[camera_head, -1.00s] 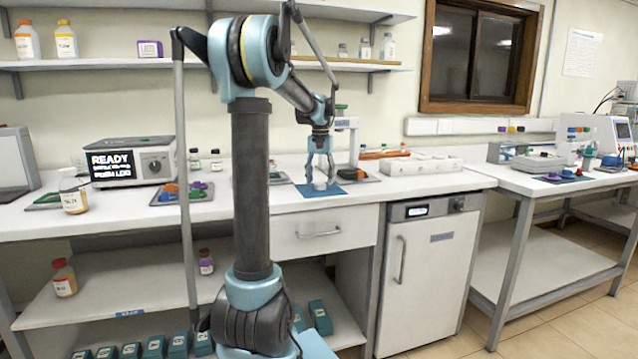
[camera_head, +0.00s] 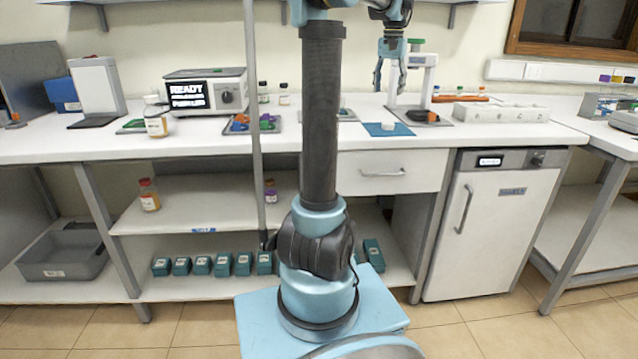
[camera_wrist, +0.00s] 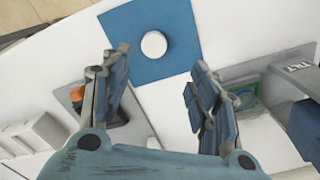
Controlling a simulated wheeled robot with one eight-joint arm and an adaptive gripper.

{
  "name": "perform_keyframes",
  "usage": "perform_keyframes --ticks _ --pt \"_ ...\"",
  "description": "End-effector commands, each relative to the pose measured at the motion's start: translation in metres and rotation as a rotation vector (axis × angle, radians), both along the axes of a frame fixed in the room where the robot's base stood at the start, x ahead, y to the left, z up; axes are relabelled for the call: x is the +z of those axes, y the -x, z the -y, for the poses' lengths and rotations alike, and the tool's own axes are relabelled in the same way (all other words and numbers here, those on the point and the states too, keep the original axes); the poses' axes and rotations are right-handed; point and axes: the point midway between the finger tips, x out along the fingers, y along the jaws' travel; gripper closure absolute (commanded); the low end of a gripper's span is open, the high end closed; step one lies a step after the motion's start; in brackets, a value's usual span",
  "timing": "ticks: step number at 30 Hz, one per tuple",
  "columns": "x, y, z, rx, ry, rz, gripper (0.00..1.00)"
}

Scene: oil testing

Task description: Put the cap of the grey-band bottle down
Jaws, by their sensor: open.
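A white round cap (camera_wrist: 153,44) lies on the blue mat (camera_wrist: 180,68) in the wrist view, and nothing touches it. In the head view the cap (camera_head: 388,126) shows small and white on the blue mat (camera_head: 374,130) on the bench. My gripper (camera_wrist: 158,80) is open and empty, its two fingers spread apart. In the head view my gripper (camera_head: 388,88) hangs above the bench, above and clear of the cap. A bottle with a yellowish label (camera_head: 156,122) stands at the left of the bench; I cannot make out a grey band on any bottle.
A white rack (camera_head: 502,112) lies farther right. A tray with coloured caps (camera_head: 252,124) is to the left, near the READY device (camera_head: 205,92). The bench front between is clear.

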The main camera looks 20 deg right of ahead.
Motion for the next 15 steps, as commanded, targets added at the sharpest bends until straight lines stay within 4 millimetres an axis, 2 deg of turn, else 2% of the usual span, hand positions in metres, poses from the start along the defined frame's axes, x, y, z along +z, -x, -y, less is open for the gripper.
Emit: perform_keyframes --ticks 8,15 --pt "-0.024 0.014 -0.109 0.153 0.021 0.026 0.45" --pt "-0.061 0.048 -0.202 0.301 0.039 0.056 0.45"
